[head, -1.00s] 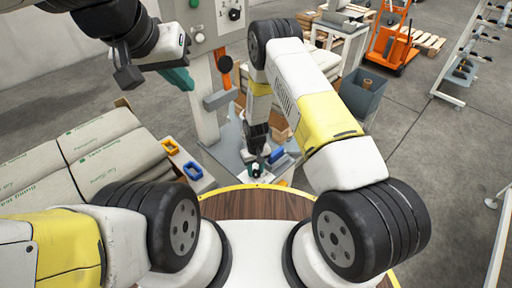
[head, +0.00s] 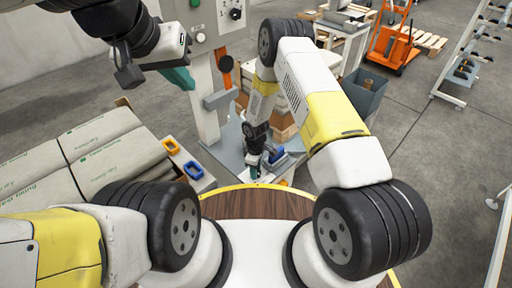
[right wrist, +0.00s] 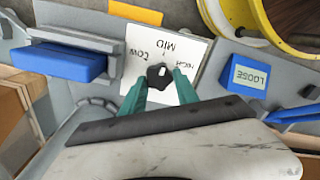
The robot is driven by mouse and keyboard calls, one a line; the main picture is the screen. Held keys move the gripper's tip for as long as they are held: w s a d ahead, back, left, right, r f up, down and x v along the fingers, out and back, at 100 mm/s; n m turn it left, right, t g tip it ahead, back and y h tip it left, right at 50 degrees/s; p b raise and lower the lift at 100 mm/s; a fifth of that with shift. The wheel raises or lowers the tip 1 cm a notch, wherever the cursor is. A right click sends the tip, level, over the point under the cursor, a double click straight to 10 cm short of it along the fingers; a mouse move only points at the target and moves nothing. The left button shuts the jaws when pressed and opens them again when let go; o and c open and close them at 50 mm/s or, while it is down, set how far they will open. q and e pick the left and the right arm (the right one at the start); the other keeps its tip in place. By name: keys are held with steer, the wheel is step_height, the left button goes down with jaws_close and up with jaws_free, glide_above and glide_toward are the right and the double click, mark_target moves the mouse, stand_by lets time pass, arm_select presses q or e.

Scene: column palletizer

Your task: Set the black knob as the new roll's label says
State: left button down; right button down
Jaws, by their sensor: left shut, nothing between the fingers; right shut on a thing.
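A black knob (right wrist: 159,77) with a white mark stands on a white plate (right wrist: 133,68) printed LOW, MID and HIGH, which shows upside down in the right wrist view. The exact direction of the mark is hard to tell. My right gripper (right wrist: 161,85) is shut on this knob, one teal finger on each side. In the head view my right gripper (head: 254,171) reaches down at the grey stand and hides the knob. My left gripper (head: 180,78) is shut and empty, raised beside the grey column. I cannot make out a new roll with a readable label.
A blue block (right wrist: 246,75) with a label reading LOOSE lies beside the plate. Another blue block (right wrist: 66,63) lies on its other side. The grey panel (head: 212,20) on the column carries buttons and another dark dial (head: 235,14). Stacked sacks (head: 97,150) stand at the left.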

steer(key=shift+n, duration=0.5)
steer(key=c, duration=0.9)
jaws_free()
steer(key=shift+r, duration=0.15)
step_height(320, 180, up, 8)
steer(key=shift+f, duration=0.25)
